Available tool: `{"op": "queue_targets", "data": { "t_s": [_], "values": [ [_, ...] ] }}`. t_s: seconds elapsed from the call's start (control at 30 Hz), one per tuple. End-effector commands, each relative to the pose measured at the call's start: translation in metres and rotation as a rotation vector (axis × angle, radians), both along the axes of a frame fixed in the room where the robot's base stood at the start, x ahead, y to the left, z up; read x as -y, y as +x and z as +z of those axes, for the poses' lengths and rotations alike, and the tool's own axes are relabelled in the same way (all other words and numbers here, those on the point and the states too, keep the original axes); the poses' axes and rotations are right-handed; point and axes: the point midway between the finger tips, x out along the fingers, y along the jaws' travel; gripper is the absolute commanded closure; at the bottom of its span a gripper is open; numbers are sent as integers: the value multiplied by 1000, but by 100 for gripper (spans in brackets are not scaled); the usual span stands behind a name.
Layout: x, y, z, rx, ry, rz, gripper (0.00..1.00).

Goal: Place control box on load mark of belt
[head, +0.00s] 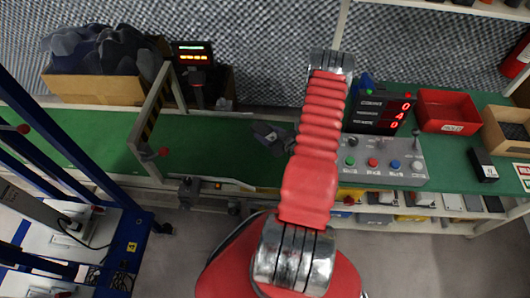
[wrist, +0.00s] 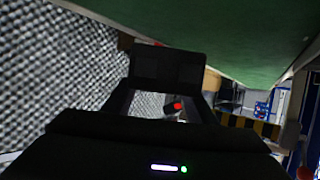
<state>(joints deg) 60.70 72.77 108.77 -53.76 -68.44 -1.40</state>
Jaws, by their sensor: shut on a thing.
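My gripper (head: 270,135) shows as a dark shape just left of my red arm, above the right part of the green belt (head: 85,137). In the wrist view my gripper (wrist: 167,85) is shut on a dark, flat-faced block between its fingertips, which I take to be the control box (wrist: 165,65). Its buttons or labels cannot be made out, and in the head view it cannot be told apart from the gripper. The belt also shows in the wrist view (wrist: 235,35), tilted at the upper right. I cannot make out a load mark; my arm hides part of the belt.
A striped gate (head: 150,115) spans the belt on the left. A button console (head: 385,165), a red digit display (head: 380,112), a red bin (head: 447,110) and a black box (head: 482,165) stand on the right. A carton of dark pieces (head: 85,88) is behind the belt.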

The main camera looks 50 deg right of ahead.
Motion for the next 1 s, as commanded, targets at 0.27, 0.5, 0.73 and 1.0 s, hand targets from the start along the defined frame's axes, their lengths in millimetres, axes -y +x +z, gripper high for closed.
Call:
{"op": "queue_targets", "data": {
  "t_s": [0.27, 0.5, 0.73, 1.0],
  "values": [
    [0, 0, -18, 0, 1, 0, 80],
    [0, 0, -49, 0, 0, 0, 80],
    [0, 1, -58, 1, -1, -1, 80],
    [0, 1, -59, 0, 0, 0, 80]
  ]
}}
